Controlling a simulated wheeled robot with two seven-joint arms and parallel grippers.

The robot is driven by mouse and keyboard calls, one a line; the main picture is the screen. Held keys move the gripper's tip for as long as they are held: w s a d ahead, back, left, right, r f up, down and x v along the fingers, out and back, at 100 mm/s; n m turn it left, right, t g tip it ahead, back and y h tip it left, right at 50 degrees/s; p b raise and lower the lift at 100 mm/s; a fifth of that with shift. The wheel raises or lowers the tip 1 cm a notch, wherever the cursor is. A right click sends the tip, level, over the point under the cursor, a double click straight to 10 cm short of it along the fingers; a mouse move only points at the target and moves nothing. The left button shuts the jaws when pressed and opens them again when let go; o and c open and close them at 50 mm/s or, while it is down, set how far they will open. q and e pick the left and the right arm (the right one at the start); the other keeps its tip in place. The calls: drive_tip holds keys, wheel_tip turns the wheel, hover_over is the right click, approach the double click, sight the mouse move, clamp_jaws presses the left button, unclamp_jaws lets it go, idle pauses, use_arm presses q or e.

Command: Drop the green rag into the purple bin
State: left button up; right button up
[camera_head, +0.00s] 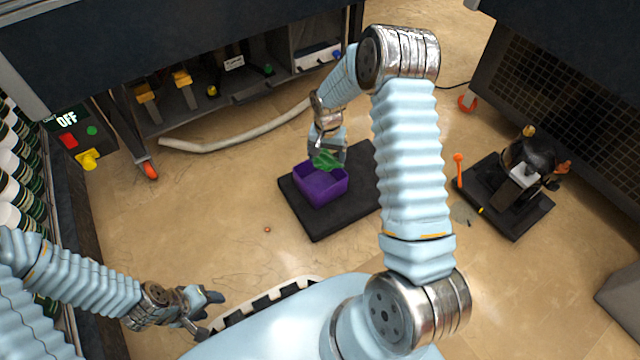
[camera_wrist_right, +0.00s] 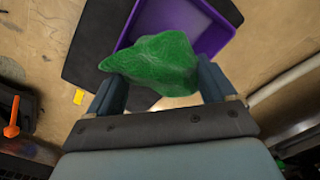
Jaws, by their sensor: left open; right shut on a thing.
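The purple bin (camera_head: 318,190) stands open on a dark mat on the floor, and it also shows in the right wrist view (camera_wrist_right: 215,28). My right gripper (camera_head: 328,152) is shut on the green rag (camera_head: 327,161) and holds it at the bin's far edge in the head view. In the right wrist view the crumpled green rag (camera_wrist_right: 158,64) spans between the two fingers and hides part of the bin. I cannot tell how high the rag is above the bin. My left gripper (camera_head: 204,312) is open and empty at the lower left, far from the bin.
The dark mat (camera_head: 322,225) lies under the bin. A black pump-like device (camera_head: 515,190) stands on the floor at right. A white hose (camera_head: 230,138) lies behind. A panel (camera_head: 75,135) reading OFF is at left. The floor left of the mat is mostly clear.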

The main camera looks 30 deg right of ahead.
drive_tip(key=shift+r, duration=0.1)
drive_tip(key=o, duration=0.8)
drive_tip(key=shift+c, duration=0.2)
wheel_tip(320, 180, up, 14)
drive_tip(key=p, duration=0.3)
drive_tip(key=s+a+f+n+y, duration=0.35)
drive_tip(key=s+a+f, duration=0.65)
drive_tip(key=a+f, duration=0.4)
drive_tip(key=s+a+f+n, duration=0.1)
drive_tip(key=s+a+f, duration=0.15)
drive_tip(key=s, duration=0.35)
drive_tip(key=s+a+f+n, duration=0.1)
drive_tip(key=s+a+f, duration=0.1)
drive_tip(key=s+a, duration=0.25)
wheel_tip(320, 180, up, 12)
drive_tip(key=s+p, duration=0.2)
drive_tip(key=p, duration=1)
drive_tip(key=shift+a+n+t+y+p, duration=0.15)
drive_tip(key=shift+n+t+y+p, duration=0.2)
drive_tip(key=shift+t+p, duration=0.05)
